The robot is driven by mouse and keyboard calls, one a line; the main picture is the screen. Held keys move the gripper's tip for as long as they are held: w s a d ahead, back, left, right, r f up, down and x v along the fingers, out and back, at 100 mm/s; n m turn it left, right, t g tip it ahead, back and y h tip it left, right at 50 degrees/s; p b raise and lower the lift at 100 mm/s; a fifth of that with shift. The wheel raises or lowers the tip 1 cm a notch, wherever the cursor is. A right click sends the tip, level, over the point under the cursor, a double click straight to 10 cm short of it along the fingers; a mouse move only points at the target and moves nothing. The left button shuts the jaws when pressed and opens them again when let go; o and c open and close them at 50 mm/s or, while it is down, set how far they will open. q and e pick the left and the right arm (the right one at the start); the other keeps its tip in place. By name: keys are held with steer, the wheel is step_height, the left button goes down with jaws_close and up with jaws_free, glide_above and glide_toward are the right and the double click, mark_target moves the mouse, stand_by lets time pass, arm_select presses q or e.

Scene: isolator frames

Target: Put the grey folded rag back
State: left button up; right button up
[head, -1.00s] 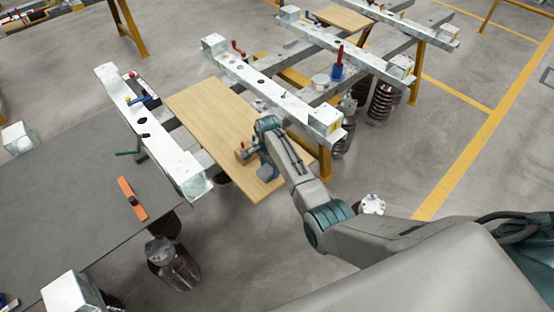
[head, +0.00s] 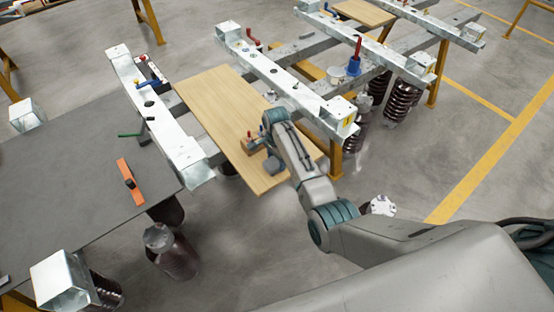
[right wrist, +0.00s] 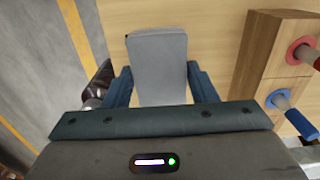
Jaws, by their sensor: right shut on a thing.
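The grey folded rag (right wrist: 158,62) is between the two blue fingers of my right gripper (right wrist: 160,85) in the right wrist view, and the gripper is shut on it. In the head view the rag (head: 272,165) shows as a small grey patch below the gripper, over the near end of the wooden board (head: 215,105). I cannot tell whether the rag touches the board. My arm hides most of the right gripper in the head view. My left gripper is not in view.
A wooden block (right wrist: 275,55) with red and blue pegs stands on the board beside the gripper. Galvanised rails (head: 285,82) flank the board. A dark grey table (head: 70,185) at left carries an orange bar (head: 131,183). Bare floor lies in front of the board.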

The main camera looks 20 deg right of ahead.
steer(key=o, duration=0.9)
steer(key=shift+f, duration=0.15)
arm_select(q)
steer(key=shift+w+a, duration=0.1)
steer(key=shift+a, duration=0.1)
arm_select(e)
steer(key=shift+d, duration=0.1)
steer(key=shift+r, duration=0.25)
arm_select(q)
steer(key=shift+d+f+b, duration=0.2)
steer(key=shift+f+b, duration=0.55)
steer(key=shift+b, duration=0.05)
arm_select(e)
steer(key=shift+r, duration=5.9)
